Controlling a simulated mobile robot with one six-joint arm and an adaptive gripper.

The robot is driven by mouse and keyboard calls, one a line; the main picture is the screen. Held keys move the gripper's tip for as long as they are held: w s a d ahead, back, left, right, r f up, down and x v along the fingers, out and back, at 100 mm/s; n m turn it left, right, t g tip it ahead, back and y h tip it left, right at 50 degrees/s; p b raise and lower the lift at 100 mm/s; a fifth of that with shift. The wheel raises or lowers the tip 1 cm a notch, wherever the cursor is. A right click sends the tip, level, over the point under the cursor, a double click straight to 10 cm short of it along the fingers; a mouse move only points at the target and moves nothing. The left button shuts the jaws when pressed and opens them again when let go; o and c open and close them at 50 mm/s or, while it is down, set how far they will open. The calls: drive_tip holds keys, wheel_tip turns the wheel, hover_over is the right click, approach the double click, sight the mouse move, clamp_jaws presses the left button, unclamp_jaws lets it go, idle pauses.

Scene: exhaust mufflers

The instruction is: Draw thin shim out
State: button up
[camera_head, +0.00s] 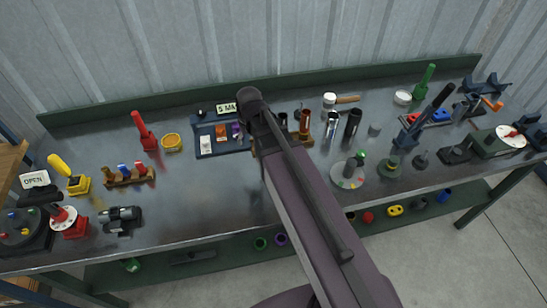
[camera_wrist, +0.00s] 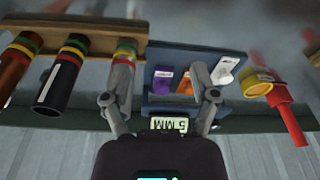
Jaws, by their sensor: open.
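A blue rack (camera_wrist: 195,57) holds a purple shim (camera_wrist: 163,80), an orange shim (camera_wrist: 185,80) and a white shim (camera_wrist: 226,68). In the head view the rack (camera_head: 206,153) stands left of my arm, with the white (camera_head: 207,143), orange (camera_head: 221,132) and purple (camera_head: 237,130) shims in it. Their thicknesses are hard to compare. A sign reading "5 MM" (camera_wrist: 169,124) stands behind the rack. In the wrist view my gripper (camera_wrist: 162,65) is open and empty, its fingers spread over the rack on either side of the purple and orange shims. My arm hides it in the head view.
A wooden rack with ringed tubes (camera_wrist: 62,80) stands close beside the blue rack, near one finger. A yellow ring (camera_head: 171,142) and a red-handled tool (camera_head: 144,133) stand on the other side.

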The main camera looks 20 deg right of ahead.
drive_tip(key=s+d+f+m+g+b, duration=0.1)
drive_tip(key=s+d, duration=0.5)
drive_tip(key=s, duration=0.2)
drive_tip(key=shift+s+f+m+g, duration=0.15)
drive_tip(key=shift+f+m+g, duration=0.15)
drive_tip(key=shift+f, duration=0.1)
drive_tip(key=shift+s+d, duration=0.55)
drive_tip(key=shift+s, duration=0.2)
